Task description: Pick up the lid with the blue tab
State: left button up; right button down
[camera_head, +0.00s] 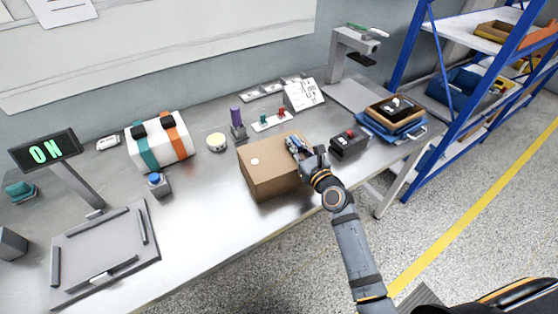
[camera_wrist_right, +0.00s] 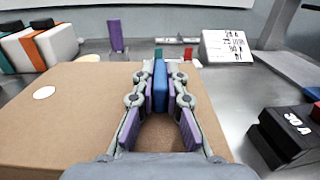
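A brown box-shaped lid (camera_head: 262,158) with a small white dot on top sits on the metal bench in the head view. Its brown top also fills the lower left of the right wrist view (camera_wrist_right: 60,115). A blue tab (camera_wrist_right: 160,86) stands up from it near its right side. My right gripper (camera_head: 297,147) is over that side, its arm coming in from the lower right. In the right wrist view its purple-padded fingers are closed against both sides of the blue tab. The foot of the tab is partly hidden. My left gripper is not in view.
A black box with a red button (camera_head: 348,143) stands close right of the lid. Behind are a purple-handled post (camera_head: 237,122) and a white label card (camera_head: 303,94). A striped white case (camera_head: 160,142) stands left.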

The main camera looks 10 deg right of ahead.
jog(key=shift+r, duration=0.15)
jog(key=shift+r+p, duration=0.35)
notch_tip(320, 180, up, 3)
jog(key=shift+p, duration=1.05)
jog(key=s+d+r+p, duration=0.9)
jog(key=d+p, duration=0.1)
jog(key=p, duration=0.1)
jog(key=shift+s, duration=0.35)
